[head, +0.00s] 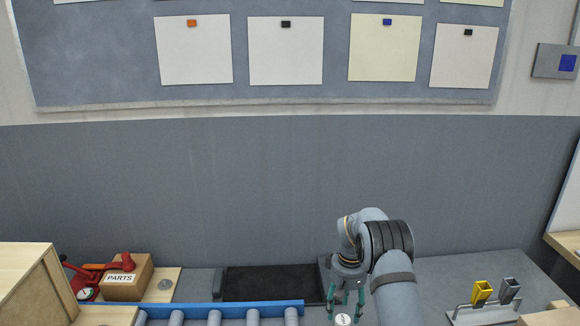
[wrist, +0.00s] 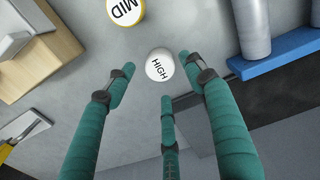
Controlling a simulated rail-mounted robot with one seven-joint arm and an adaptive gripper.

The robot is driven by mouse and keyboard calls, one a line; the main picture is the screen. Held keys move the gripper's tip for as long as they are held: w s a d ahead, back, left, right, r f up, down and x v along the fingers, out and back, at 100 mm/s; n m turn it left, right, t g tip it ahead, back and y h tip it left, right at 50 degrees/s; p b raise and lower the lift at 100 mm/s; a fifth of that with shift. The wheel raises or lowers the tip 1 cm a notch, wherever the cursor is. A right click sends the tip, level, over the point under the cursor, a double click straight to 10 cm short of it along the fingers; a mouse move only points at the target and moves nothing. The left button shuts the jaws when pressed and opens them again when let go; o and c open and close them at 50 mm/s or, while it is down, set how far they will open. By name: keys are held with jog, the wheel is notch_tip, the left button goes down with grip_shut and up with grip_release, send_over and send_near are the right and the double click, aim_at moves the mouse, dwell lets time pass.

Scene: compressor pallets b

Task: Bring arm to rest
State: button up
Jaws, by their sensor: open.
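My gripper (head: 346,295) hangs low over the grey worktop at the bottom of the head view, with its green fingers pointing down. In the wrist view its fingers (wrist: 157,75) are spread apart, with nothing between them that I can see held. A round white piece marked HIGH (wrist: 160,65) shows just beyond the fingertips, apart from them. It also shows below the gripper in the head view (head: 343,320).
A roller conveyor with a blue rail (head: 255,309) lies left of my gripper. A PARTS box (head: 120,279) with red tools stands farther left. A rack with yellow and grey holders (head: 482,291) stands to the right. A dark recessed panel (head: 268,283) lies behind the conveyor.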

aim_at(343, 319)
notch_tip(343, 319, down, 5)
jog(key=shift+f, duration=0.1)
jog(key=shift+r+b, duration=0.35)
jog(key=shift+r, duration=1.85)
